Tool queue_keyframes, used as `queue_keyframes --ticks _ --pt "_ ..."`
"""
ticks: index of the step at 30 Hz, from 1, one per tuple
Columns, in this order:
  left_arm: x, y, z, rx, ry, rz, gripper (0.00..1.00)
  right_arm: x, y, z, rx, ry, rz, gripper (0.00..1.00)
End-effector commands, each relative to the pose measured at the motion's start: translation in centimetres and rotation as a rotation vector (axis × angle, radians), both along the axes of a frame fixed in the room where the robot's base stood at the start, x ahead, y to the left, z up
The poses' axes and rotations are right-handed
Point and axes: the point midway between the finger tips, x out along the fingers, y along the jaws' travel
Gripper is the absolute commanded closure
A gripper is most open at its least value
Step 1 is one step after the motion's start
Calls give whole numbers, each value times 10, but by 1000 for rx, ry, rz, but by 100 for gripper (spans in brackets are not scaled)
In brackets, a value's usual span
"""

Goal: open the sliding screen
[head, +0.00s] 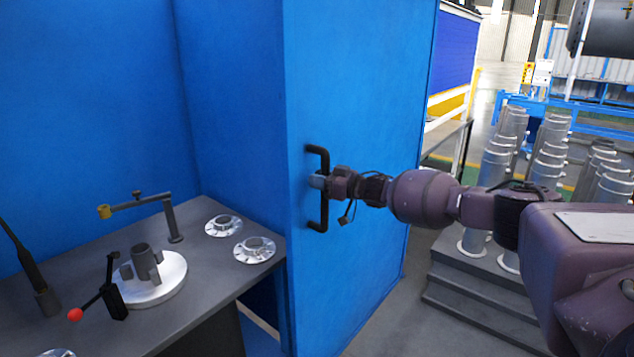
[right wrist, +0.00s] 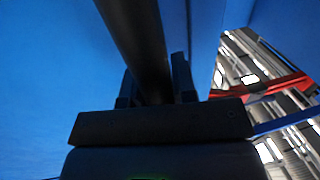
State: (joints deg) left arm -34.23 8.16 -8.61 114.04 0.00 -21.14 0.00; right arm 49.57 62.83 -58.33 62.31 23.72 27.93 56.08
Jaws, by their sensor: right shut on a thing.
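The sliding screen (head: 360,90) is a tall blue panel standing to the right of the workbench. A black vertical bar handle (head: 323,215) is fixed on its face. My right gripper (head: 322,182) is at the middle of the handle, shut around the bar. In the right wrist view the dark handle bar (right wrist: 135,40) runs down between the fingers of the right gripper (right wrist: 158,90). My left gripper does not show in either view.
A grey workbench (head: 205,290) at the left holds a round white fixture (head: 155,285), flanged parts (head: 254,250) and a red-knobbed lever (head: 95,300). Grey flanged cylinders (head: 495,160) stand on a stepped dark platform (head: 470,290) at the right. Floor shows between screen and platform.

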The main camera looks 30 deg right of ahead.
Motion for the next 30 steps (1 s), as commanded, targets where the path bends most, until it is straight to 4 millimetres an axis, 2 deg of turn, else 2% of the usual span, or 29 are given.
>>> queue_keyframes --ticks 9,10,14,24,30 --pt "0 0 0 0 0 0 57 1 0 2 1 -2 -1 100" --pt "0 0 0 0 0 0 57 1 0 2 1 -2 -1 70" --pt "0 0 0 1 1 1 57 0 0 1 1 -1 -1 50" --pt "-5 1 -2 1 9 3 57 -2 -2 0 0 0 0 49" --pt "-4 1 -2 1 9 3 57 -22 -14 -1 -1 2 -1 49"
